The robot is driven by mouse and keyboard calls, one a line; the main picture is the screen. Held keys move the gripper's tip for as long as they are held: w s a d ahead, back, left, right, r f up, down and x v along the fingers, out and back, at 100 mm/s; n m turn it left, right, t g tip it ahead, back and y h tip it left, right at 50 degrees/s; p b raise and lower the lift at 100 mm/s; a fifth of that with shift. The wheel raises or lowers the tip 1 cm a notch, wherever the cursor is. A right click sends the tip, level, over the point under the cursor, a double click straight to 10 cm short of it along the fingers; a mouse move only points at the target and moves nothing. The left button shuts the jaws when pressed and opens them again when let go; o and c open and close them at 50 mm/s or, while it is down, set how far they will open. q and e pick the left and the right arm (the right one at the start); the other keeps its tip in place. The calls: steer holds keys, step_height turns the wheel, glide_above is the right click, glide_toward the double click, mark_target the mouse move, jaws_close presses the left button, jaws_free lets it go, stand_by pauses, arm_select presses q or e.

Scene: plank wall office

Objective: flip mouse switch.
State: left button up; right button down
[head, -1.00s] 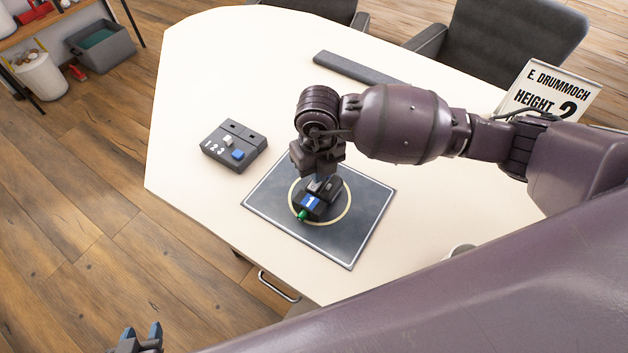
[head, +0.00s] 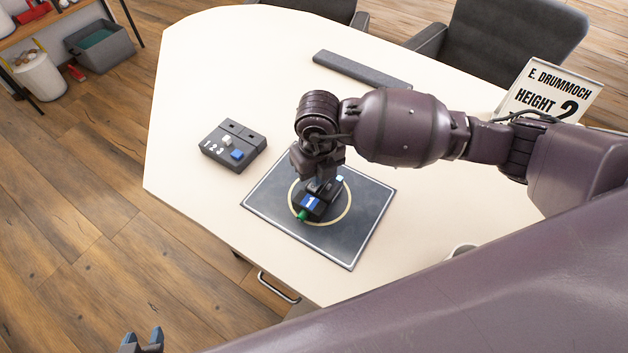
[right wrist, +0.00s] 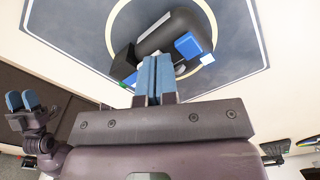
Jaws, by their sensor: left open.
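The mouse (head: 325,203) is a small dark device on a dark mat (head: 352,240), inside a pale ring. It has a blue label marked 1 and a green tip. In the right wrist view the mouse (right wrist: 172,35) shows a rounded black body and a blue block. My right gripper (head: 318,180) is right above the mouse and hides part of it. In the right wrist view its blue fingers (right wrist: 155,68) are together, tips at the mouse's near side; contact cannot be told. The switch is not clearly visible. My left gripper (head: 142,338) is open and empty, low at the left.
A dark box (head: 233,146) with numbers 1 2 3 and two blocks sits left of the mat. A dark bar (head: 362,69) lies at the table's back. A sign (head: 548,92) stands at the right. The table (head: 220,70) is clear at the far left.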

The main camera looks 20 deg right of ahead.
steer(key=shift+f, duration=0.1)
steer(key=shift+r+p, duration=0.3)
steer(key=shift+r, duration=0.05)
steer(key=shift+r+p, duration=0.65)
steer(key=shift+r, duration=0.45)
steer(key=shift+r+p, duration=1.4)
steer(key=shift+r, duration=0.7)
arm_select(q)
step_height(320, 180, up, 7)
steer(key=w+t, duration=0.1)
steer(key=w, duration=0.1)
steer(key=shift+w+r, duration=0.15)
steer(key=shift+s+f, duration=0.2)
arm_select(e)
steer(key=shift+f, duration=0.1)
